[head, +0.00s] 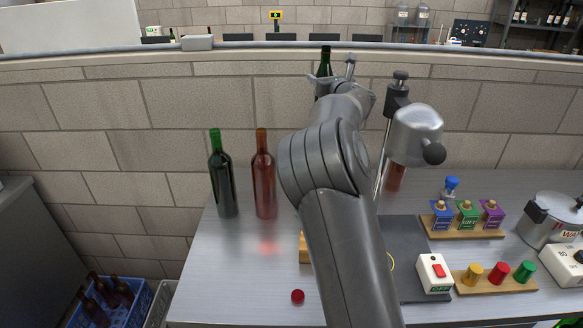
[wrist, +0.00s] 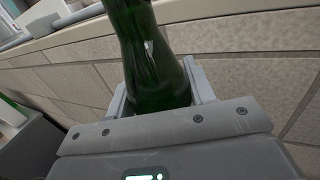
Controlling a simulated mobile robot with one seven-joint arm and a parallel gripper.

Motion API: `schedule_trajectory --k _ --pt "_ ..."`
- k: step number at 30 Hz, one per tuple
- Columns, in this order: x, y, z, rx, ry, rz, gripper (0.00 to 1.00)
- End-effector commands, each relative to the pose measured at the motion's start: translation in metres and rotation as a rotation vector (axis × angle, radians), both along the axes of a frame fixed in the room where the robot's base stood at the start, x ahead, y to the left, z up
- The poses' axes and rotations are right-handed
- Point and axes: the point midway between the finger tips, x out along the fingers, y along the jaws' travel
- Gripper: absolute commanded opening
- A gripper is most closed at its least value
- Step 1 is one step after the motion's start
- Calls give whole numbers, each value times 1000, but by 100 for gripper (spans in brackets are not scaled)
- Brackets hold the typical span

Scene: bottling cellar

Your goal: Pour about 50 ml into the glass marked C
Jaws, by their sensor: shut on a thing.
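My gripper (head: 327,82) is raised above the back of the bench, near the top of the block wall. It is shut on a dark green bottle (head: 325,62), whose neck shows above the jaws in the head view. In the wrist view the green bottle (wrist: 152,60) stands between the two grey fingers (wrist: 158,86). Its mouth is out of that view, and I cannot tell its liquid level. No glass marked C is visible. My arm covers the middle of the bench.
A dark green bottle (head: 222,180) and a red bottle (head: 264,180) stand at the bench's left. A metal stand device (head: 413,135) is right of my arm. A rack of coloured bottles (head: 465,233), a switch box (head: 434,272) and a pot (head: 548,218) occupy the right.

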Motion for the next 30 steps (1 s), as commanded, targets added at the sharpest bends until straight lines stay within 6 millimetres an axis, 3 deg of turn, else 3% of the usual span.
schedule_trajectory --k 12,23,30 --pt "-12 3 38 1 -2 118 14" --pt "-11 3 -27 1 5 114 14" --pt "-11 3 -93 0 6 114 14"
